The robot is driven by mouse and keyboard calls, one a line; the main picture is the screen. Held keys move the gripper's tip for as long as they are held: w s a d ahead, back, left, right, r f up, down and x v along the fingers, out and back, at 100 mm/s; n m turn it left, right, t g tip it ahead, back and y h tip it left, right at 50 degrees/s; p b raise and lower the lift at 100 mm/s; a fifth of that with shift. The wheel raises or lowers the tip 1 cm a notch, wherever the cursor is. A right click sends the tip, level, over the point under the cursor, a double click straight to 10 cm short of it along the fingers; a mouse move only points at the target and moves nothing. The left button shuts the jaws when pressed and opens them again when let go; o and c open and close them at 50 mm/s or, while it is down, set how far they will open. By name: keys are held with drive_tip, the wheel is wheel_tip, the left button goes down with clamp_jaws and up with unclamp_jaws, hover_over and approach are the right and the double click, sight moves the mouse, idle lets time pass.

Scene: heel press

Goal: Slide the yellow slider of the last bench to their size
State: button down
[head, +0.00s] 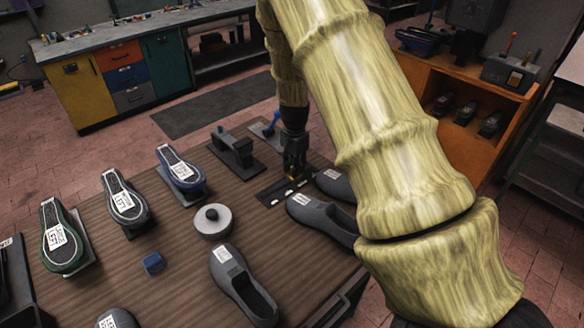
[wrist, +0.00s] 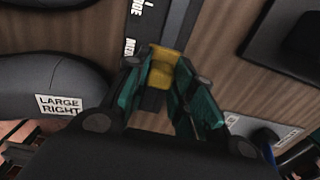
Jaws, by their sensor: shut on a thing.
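The yellow slider (wrist: 163,68) sits between the teal fingers of my gripper (wrist: 164,80) in the wrist view. My gripper is shut on it. The slider is at the dark gauge strip (wrist: 142,22), which has white lettering only partly readable. In the head view my gripper (head: 294,168) points down at the far right part of the bench, over the end of the strip (head: 276,193) with its white marks. Only a little yellow shows between the fingers there. A grey shoe (head: 318,217) lies close to the strip; the wrist view shows a "LARGE RIGHT" label (wrist: 60,105).
The wooden bench (head: 185,240) holds several shoe forms, such as a blue-rimmed one (head: 180,170), and a loose grey shoe (head: 243,285). A round grey knobbed disc (head: 212,221), a blue block (head: 153,263) and a dark device (head: 235,150) stand there too. My arm hides the bench's right side.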

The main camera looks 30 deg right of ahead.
drive_tip(key=c, duration=1.2)
unclamp_jaws()
drive_tip(key=shift+r, duration=0.15)
wheel_tip(320, 180, up, 12)
